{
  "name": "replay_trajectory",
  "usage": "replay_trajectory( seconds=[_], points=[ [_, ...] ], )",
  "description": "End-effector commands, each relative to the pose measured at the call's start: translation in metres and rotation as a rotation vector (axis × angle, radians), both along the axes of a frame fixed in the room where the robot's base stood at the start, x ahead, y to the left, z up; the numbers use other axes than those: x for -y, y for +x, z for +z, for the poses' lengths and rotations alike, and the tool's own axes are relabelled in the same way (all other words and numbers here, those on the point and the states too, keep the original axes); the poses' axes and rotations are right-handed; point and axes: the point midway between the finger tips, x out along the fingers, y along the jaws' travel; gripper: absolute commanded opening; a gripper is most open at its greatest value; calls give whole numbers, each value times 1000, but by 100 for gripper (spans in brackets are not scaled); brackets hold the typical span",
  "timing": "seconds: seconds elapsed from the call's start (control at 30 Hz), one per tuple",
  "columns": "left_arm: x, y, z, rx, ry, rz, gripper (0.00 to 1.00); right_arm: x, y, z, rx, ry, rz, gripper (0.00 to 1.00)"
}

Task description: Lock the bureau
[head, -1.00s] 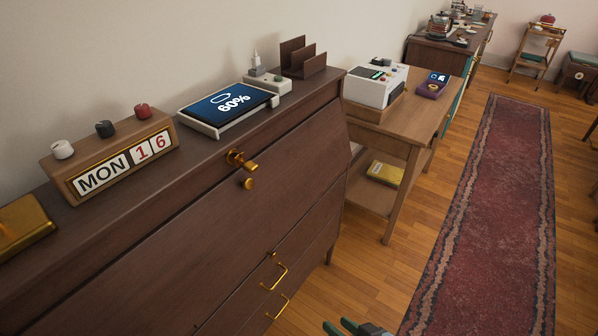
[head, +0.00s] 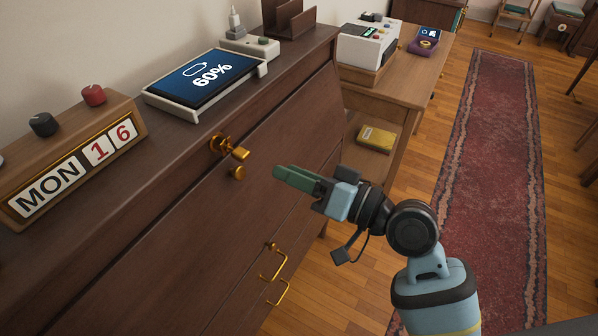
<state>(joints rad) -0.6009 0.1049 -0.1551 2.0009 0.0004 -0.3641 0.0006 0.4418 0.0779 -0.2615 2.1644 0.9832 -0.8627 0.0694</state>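The dark brown bureau (head: 190,225) stands along the wall at left, with its large front panel closed. A brass lock fitting (head: 219,143) with a projecting handle or key (head: 240,153) is near the top edge of the front. A round brass knob (head: 237,173) sits just below it. My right gripper (head: 280,175), with green fingers, points left toward the bureau front. It is to the right of the knob and apart from it in the picture. Its fingers overlap from this angle, so their gap is hidden; nothing shows between them. My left gripper is out of view.
A wooden calendar (head: 75,165), a tablet on a stand (head: 205,82) and a dark letter rack (head: 290,20) stand on the bureau top. Brass drawer handles (head: 275,265) project lower down. A side table (head: 408,62) stands beyond. The floor along the rug (head: 485,190) is clear.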

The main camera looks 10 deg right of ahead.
Motion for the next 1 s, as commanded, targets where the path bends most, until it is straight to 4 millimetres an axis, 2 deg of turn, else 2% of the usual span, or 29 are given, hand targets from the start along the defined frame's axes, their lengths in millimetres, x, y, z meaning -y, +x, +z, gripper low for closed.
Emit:
replay_trajectory(
  seconds=[0.17,0.5,1.0],
  points=[
    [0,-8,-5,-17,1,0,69,-14,10,0,-1,2,0,35],
    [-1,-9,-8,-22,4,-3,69,-35,26,-1,-1,-1,-2,35],
    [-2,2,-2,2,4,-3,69,-37,27,0,-6,3,-1,35]
  ],
)
